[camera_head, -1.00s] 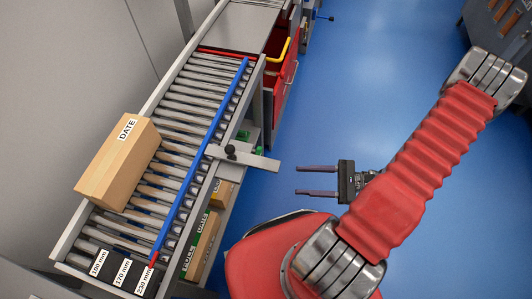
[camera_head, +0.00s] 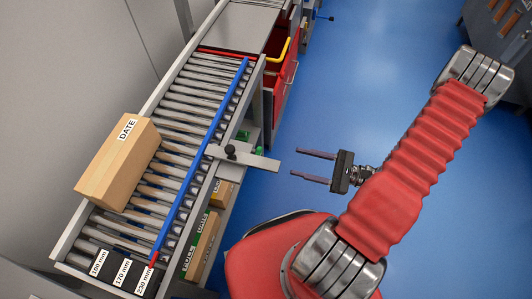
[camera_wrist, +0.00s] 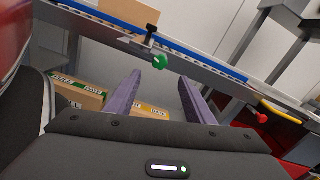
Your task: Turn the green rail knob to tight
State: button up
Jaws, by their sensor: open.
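The green rail knob (camera_wrist: 160,61) shows in the wrist view, under a black clamp (camera_wrist: 150,37) at the blue guide rail (camera_wrist: 105,14). Which way the knob is set cannot be told.
A DATE carton (camera_head: 115,165) stands on the roller conveyor (camera_head: 185,106). Width labels (camera_head: 122,272) mark its near end. More cartons (camera_head: 203,245) lie on a shelf below. A red bin (camera_head: 283,75) stands at the far side.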

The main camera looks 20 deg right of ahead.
aim_at(261, 153)
jog(key=shift+x, duration=6.05)
jog(key=shift+c, duration=0.3)
jog(key=c, duration=1)
jog(key=shift+m, duration=1.5)
jog(key=o, duration=1.1)
jog(key=shift+c, duration=0.2)
